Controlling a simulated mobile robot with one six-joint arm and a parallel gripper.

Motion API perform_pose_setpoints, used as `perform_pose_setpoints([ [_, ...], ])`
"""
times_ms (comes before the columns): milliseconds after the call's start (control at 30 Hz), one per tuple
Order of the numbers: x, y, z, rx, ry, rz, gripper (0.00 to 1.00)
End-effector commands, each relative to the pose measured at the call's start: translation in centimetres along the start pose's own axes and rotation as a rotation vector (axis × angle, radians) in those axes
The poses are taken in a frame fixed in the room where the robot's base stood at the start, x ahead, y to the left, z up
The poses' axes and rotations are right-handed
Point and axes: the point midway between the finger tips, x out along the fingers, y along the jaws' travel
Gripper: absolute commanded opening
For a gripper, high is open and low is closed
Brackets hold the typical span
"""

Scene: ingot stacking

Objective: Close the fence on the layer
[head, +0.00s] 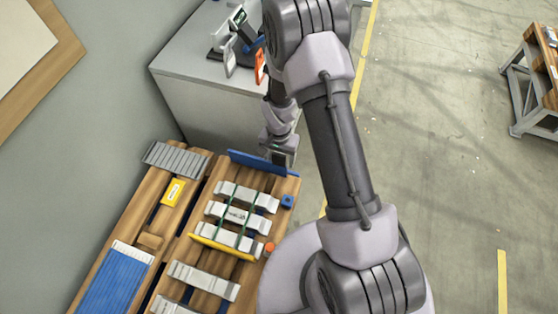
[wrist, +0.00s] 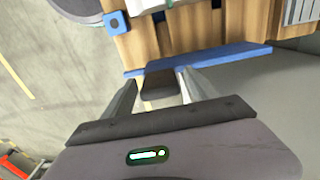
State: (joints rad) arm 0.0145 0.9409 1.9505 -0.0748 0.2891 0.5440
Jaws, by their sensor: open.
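A blue fence bar (head: 258,163) stands along the far edge of the wooden bench; it also shows in the wrist view (wrist: 228,57). A layer of three silver ingots (head: 236,215) lies in front of it, with a gap between, and thin green lines run across them. A yellow bar (head: 221,248) lies along the layer's near side. My gripper (wrist: 157,88) is open at the blue fence's right end in the head view. A dark block (wrist: 160,85) shows between its fingers; I cannot tell whether they touch it.
A small blue block (head: 288,201) and an orange knob (head: 269,248) sit right of the layer. More ingots (head: 203,280) lie nearer. A grey cabinet (head: 205,95) with a device on top stands behind the bench. Open floor (head: 440,150) is at right.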

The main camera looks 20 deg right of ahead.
Motion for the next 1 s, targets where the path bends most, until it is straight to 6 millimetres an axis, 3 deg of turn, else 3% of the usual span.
perform_pose_setpoints([
  [367,0.80,-0.01,-0.01,-0.001,0.001,0.000,0.67],
  [700,0.79,0.00,0.00,-0.001,0.000,0.000,0.02],
  [1000,0.81,0.01,0.02,-0.001,0.000,0.000,0.00],
])
